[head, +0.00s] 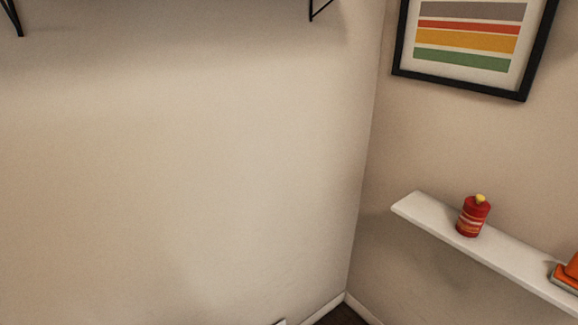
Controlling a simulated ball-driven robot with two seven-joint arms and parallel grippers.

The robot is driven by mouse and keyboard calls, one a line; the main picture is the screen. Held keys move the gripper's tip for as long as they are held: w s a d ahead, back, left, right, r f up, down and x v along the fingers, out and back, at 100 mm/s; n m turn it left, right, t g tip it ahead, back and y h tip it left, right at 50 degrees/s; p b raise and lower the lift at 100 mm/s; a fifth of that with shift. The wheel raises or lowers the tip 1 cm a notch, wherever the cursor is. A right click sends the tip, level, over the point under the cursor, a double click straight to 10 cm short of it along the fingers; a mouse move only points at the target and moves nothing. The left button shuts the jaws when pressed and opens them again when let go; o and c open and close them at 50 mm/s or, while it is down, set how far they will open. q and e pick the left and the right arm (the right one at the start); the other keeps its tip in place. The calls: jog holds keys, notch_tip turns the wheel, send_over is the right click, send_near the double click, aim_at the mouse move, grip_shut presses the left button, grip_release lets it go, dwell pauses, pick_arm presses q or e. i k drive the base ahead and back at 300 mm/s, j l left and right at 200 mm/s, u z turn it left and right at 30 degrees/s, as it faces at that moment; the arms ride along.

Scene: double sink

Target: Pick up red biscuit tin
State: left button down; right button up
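A small red container (472,217) with a yellow top stands upright on a white wall shelf (430,212) at the right of the head view. It has pale and orange bands around its lower part. It may be the red biscuit tin, but I cannot tell for sure. Neither of my grippers shows in the head view.
An orange object (568,272) on the same shelf is cut off by the right edge. A framed striped picture (466,38) hangs above. Black brackets (318,10) show at the top. Bare wall fills the left and middle, with a little dark floor (341,315) at the corner.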

aim_at(471, 222)
jog(key=z, duration=1.35)
